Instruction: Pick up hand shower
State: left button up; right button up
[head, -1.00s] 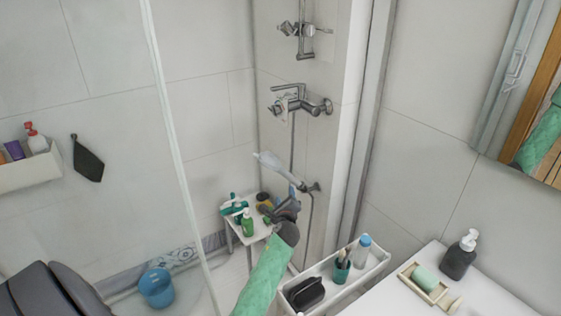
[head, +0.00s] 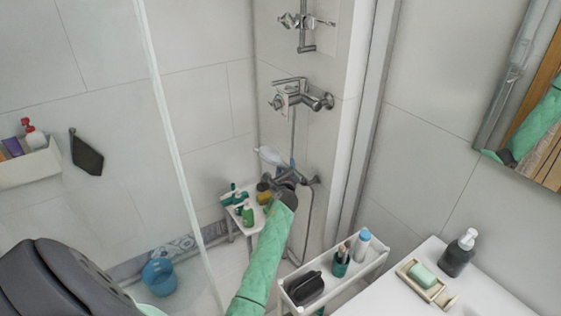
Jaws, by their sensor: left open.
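The hand shower (head: 270,156) is a pale, light-coloured handset on the shower wall, below the chrome mixer tap (head: 298,95). Its hose hangs down the wall to the right. My left gripper (head: 279,175) is right at the hand shower's lower part, and its dark wrist hides much of the handle. The gripper is open; I cannot tell whether its fingers touch the handle. My right gripper is not in view.
A small white stool (head: 257,217) with green bottles stands below the shower. A white cart (head: 335,275) with a cup, bottle and dark box is at the front. A glass panel edge (head: 170,120) runs down on the left. A blue bucket (head: 159,278) is on the floor.

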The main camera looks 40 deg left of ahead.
pick_arm(q)
jog(key=shift+w+a, duration=0.1)
jog(key=shift+w, duration=0.1)
jog(key=shift+w+a+f, duration=0.1)
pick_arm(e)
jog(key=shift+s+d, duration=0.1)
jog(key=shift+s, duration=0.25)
pick_arm(q)
jog(key=c, duration=1)
jog(key=shift+c, duration=0.4)
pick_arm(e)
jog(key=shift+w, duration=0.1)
